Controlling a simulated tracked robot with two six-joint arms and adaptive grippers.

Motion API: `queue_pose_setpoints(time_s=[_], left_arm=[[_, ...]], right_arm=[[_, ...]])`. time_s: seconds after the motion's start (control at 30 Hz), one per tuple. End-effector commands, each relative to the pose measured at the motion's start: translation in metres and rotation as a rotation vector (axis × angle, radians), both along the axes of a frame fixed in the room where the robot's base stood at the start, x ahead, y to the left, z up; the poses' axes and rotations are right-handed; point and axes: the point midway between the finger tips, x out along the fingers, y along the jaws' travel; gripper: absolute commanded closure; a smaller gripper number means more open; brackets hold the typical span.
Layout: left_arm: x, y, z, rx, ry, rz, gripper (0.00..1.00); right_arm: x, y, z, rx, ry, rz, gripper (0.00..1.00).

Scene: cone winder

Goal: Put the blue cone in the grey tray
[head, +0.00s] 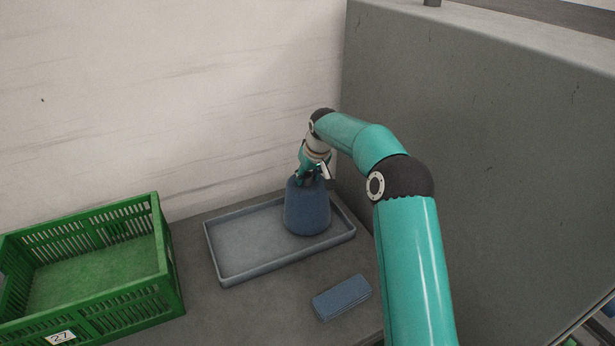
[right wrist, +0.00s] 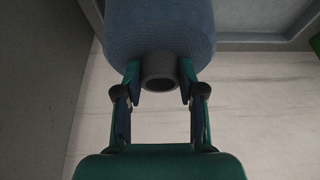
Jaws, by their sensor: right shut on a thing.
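The blue cone (head: 307,212) is upright at the right part of the grey tray (head: 236,271). I cannot tell whether its base touches the tray floor. My right gripper (head: 311,176) is at the top of the cone, shut on the grey tube end that sticks out of it. In the right wrist view the fingers (right wrist: 160,88) hold this tube from both sides, with the blue cone (right wrist: 160,30) beyond. The tray also shows there (right wrist: 262,40). My left gripper is not in view.
A green crate (head: 112,305) with a label 27 stands left of the tray. A blue-grey block (head: 342,297) lies in front of the tray on the grey table (head: 235,318). A tall grey panel (head: 490,170) rises on the right, close to my arm. A pale wall (head: 170,90) is behind.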

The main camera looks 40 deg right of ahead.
Motion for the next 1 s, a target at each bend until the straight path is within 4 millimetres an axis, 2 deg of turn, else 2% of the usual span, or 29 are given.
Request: queue_pose_setpoints(time_s=[0.27,0.3,0.43,0.77,0.87,1.0], left_arm=[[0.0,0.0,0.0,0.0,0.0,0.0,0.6],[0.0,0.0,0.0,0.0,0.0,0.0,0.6],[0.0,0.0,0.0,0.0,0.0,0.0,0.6],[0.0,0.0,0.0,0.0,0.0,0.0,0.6],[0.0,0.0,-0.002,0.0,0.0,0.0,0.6],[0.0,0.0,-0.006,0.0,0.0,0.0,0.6]], right_arm=[[0.0,-0.001,0.001,-0.002,-0.007,-0.002,1.0],[-0.001,-0.001,-0.002,0.001,0.0,-0.002,0.56],[-0.001,-0.001,-0.002,0.0,0.0,-0.002,0.36],[-0.002,-0.001,0.0,0.0,-0.001,-0.003,0.36],[-0.003,-0.001,0.005,-0.001,-0.003,-0.003,0.36],[-0.01,0.001,0.022,-0.002,-0.005,-0.004,0.36]])
